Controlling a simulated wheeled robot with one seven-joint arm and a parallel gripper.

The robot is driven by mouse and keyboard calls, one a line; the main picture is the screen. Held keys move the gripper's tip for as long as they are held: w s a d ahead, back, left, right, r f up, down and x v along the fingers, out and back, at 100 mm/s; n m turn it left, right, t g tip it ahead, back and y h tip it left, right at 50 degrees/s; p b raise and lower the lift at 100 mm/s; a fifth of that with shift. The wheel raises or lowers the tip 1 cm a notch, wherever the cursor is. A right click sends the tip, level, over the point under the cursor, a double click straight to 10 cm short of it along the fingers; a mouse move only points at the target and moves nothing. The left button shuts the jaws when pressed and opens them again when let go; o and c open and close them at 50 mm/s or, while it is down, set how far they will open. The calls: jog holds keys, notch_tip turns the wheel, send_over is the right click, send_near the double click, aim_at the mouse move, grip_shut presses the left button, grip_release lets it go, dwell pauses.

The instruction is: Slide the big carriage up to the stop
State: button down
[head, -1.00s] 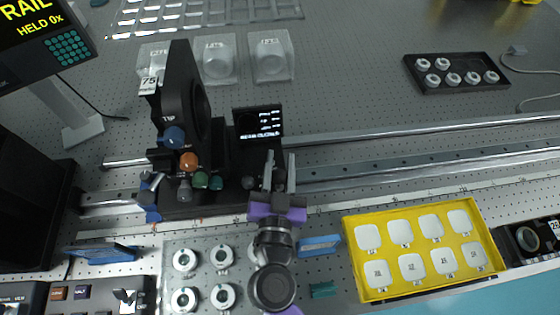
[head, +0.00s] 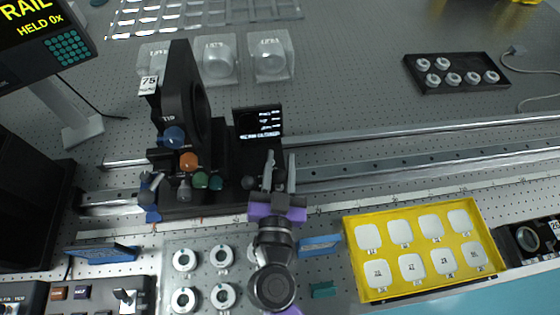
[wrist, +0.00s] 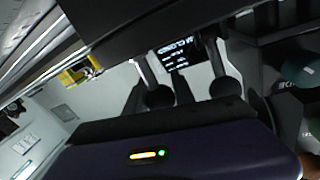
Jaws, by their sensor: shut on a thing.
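The big carriage (head: 226,196) is a black block on the rail (head: 400,165), with a tall black plate marked 75, several coloured knobs and a small display (head: 258,122). My gripper (head: 279,176), purple at its base, is at the carriage's right end. It is shut on a part of the carriage that its fingers hide. In the wrist view the lit display (wrist: 176,54) shows beyond the dark fingers. A blue piece (head: 150,197) with a light lever sits against the carriage's left end; I cannot tell whether it is the stop.
A yellow tray (head: 350,238) with white pieces stands at the front right. A plate of round mounts (head: 203,276) and blue blocks (head: 320,244) lie in front of the rail. A black device (head: 529,240) stands at the far right. The rail right of my gripper is clear.

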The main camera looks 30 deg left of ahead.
jog(key=shift+s+a+f+b, duration=0.1)
jog(key=shift+b, duration=0.35)
jog(key=shift+s+a+b, duration=0.1)
jog(key=shift+a+b, duration=0.05)
jog(key=shift+b, duration=0.15)
jog(key=shift+s+a+b, duration=0.2)
jog(key=shift+a+b, duration=0.05)
jog(key=shift+b, duration=0.15)
jog(key=c, duration=1.1)
grip_release()
jog(key=shift+o, duration=0.2)
jog(key=shift+d, duration=0.1)
